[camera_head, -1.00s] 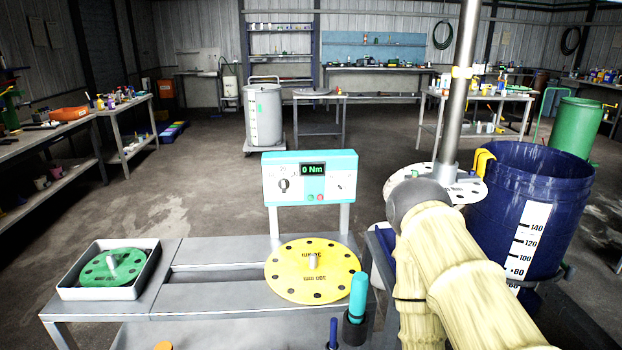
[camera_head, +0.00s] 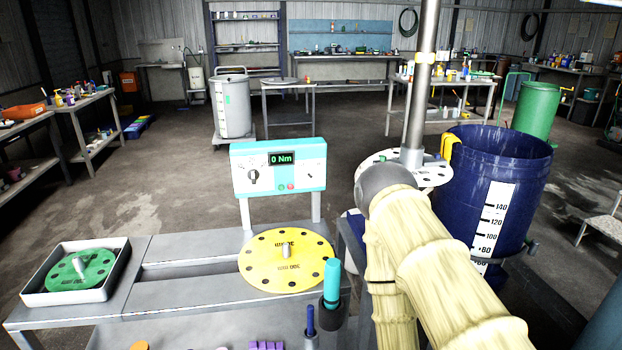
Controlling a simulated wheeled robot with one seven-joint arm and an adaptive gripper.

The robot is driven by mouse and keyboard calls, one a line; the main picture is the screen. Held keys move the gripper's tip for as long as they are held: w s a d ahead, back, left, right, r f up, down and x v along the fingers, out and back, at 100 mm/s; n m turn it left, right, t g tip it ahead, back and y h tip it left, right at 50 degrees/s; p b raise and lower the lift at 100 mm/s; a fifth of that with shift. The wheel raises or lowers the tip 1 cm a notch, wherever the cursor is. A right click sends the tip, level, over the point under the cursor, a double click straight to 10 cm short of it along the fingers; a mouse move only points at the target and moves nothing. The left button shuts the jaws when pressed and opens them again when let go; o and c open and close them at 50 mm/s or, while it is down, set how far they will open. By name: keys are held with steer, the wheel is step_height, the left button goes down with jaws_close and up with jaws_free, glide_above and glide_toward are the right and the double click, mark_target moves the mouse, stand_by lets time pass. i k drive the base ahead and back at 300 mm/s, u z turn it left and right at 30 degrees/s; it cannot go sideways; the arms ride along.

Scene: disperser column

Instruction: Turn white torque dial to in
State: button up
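A control panel (camera_head: 278,169) with a white face and light blue edges stands on two posts behind the workbench. Its display (camera_head: 281,158) reads 0 Nm. A dark dial knob (camera_head: 253,177) sits on the panel's left side, and a smaller switch (camera_head: 310,174) sits on its right. Small green and red buttons are below the display. Markings around the knob are too small to read. My arm, in a cream sleeve, rises at the lower right, well apart from the panel. My gripper is not in view.
The grey bench (camera_head: 190,298) holds a yellow disc (camera_head: 262,266) and a white tray (camera_head: 100,293) with a green disc (camera_head: 92,272). A cyan-handled tool (camera_head: 331,280) stands at its right. A blue drum (camera_head: 500,175) and steel column (camera_head: 420,85) are right of the panel.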

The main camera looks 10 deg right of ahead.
mark_target(310, 174)
steer(key=z, duration=3.05)
steer(key=i, duration=0.6)
steer(key=u, duration=3.05)
